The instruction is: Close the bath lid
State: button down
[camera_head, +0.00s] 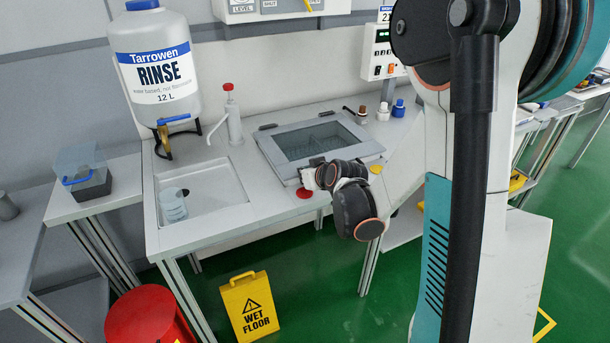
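The bath lid (284,171) is a pale grey frame around a dark see-through window, set in the white counter right of the sink. Two dark hinge pieces show along its back edge. The lid looks down or nearly down over the bath; a slight gap at its front edge cannot be ruled out. My gripper (311,177) is at the lid's front edge, near its middle, and seems to touch or nearly touch it. My wrist hides part of that edge and most of the fingers, so I cannot tell whether they are open.
A sink (205,190) holding stacked clear cups, a pump bottle (233,118) and the rinse jug (157,65) stand left. Small bottles (383,112) stand behind right. A yellow wet-floor sign (249,305) and red bin (150,318) stand below.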

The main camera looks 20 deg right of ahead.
jog(key=shift+s, duration=0.15)
jog(key=v, duration=1.1)
jog(key=shift+s+r, duration=0.3)
